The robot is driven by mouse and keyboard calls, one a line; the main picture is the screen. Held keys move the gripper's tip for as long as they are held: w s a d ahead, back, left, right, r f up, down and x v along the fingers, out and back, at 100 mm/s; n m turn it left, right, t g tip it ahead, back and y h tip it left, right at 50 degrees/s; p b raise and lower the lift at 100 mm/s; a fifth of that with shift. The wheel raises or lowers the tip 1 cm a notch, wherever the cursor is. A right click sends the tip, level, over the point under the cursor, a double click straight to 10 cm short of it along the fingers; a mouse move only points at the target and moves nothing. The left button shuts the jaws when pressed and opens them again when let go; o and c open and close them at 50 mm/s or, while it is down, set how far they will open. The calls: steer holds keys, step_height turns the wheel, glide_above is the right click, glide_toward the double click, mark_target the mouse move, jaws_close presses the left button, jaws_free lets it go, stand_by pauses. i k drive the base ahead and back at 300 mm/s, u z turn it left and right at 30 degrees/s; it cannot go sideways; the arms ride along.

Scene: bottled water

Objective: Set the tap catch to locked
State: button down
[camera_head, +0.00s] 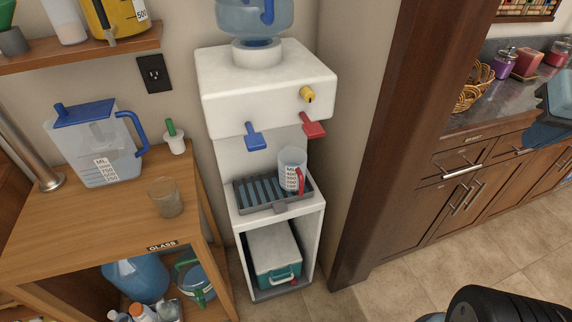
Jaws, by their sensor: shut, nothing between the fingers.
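A white water dispenser (225,85) stands against the wall at the centre. On its front are a blue tap lever (255,137) and a red tap lever (313,126). A small round yellow knob (307,93) with a dark mark sits above the red lever. It looks like the tap catch, but its setting is too small to read. A clear measuring jug with a red handle (291,168) stands on the drip tray (262,205) below the red lever. My gripper cannot be made out in this view.
At left, a wooden table (110,225) holds a blue-lidded pitcher (95,150) and a glass cup (166,197). A teal-and-white cooler box (274,255) sits under the dispenser. A dark wooden post (375,140) rises close on its right.

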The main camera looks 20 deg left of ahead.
mark_target(306, 94)
steer(key=u, duration=0.75)
